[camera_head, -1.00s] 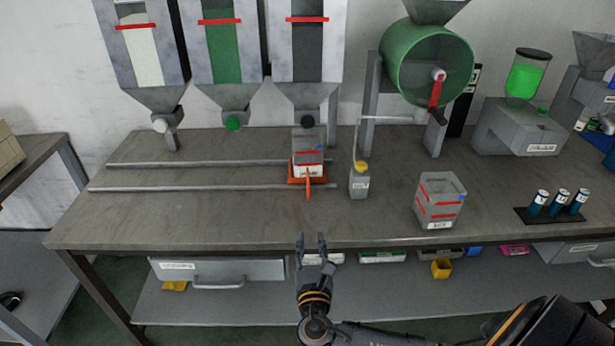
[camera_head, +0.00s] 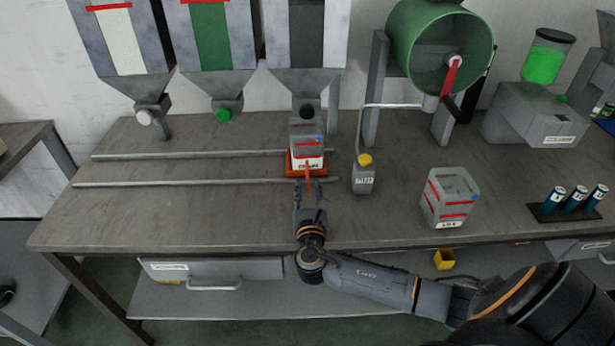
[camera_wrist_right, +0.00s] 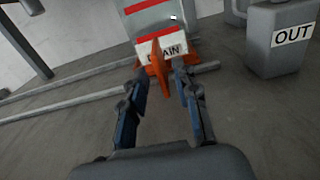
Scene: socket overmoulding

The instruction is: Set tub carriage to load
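The orange tub carriage (camera_head: 291,169) sits at the right end of the two rails, below the dark-filled hopper. A grey tub (camera_head: 308,142) with red bands and a white label stands on it. The carriage's upright orange handle (camera_wrist_right: 158,66) points toward me. My right gripper (camera_head: 308,184) is at the front of the carriage. In the right wrist view, its two fingers (camera_wrist_right: 160,80) are spread on either side of the handle, with gaps showing. Whether either finger touches it is hard to tell. My left gripper is not in view.
The rails (camera_head: 190,181) run left across the bench, clear of objects. A grey bottle with a yellow cap (camera_head: 363,176) stands close right of the carriage. Another banded tub (camera_head: 448,199) and a rack of blue cylinders (camera_head: 573,203) stand farther right. Hopper outlets (camera_head: 224,112) hang above the rails.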

